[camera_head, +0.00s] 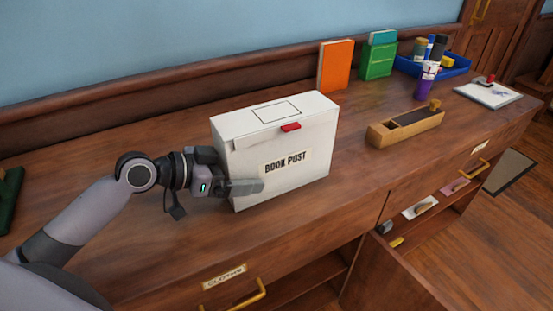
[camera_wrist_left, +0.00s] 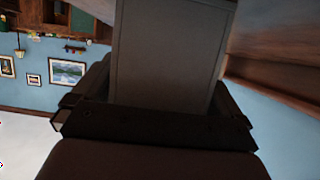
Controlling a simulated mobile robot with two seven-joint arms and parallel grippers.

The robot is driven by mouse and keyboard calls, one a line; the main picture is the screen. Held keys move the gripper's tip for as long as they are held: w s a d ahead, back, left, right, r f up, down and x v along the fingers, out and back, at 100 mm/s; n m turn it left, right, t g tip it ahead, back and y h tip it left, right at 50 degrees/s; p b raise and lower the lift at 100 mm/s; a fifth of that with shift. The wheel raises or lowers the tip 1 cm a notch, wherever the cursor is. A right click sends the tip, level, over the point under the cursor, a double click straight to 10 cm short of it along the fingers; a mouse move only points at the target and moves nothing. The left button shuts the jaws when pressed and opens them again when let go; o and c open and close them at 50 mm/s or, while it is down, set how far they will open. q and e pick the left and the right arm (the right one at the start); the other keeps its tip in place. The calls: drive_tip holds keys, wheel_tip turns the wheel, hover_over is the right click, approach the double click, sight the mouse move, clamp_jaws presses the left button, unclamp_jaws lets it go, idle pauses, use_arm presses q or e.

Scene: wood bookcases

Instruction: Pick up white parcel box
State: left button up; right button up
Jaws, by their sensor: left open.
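The white parcel box (camera_head: 275,148), labelled "BOOK POST" with a small red tab near its top edge, stands upright on the wooden bookcase top. My left gripper (camera_head: 240,187) is at the box's lower left, with one finger along the front face. In the left wrist view the box's side (camera_wrist_left: 172,55) fills the middle, in shadow, between the two open fingers of my left gripper (camera_wrist_left: 165,105). The far finger is hidden behind the box in the head view. I cannot tell whether the fingers touch it. My right gripper is not in view.
Orange (camera_head: 334,66) and green (camera_head: 379,56) books stand behind to the right. A wooden tray-like box (camera_head: 405,128), a purple bottle (camera_head: 426,80), a blue tray (camera_head: 458,66) and a notepad (camera_head: 488,94) sit farther right. An open compartment with small items lies below right. The top in front is clear.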

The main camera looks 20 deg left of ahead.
use_arm(q)
drive_tip(key=c, duration=1)
drive_tip(key=shift+c, duration=0.2)
drive_tip(key=shift+r, duration=0.1)
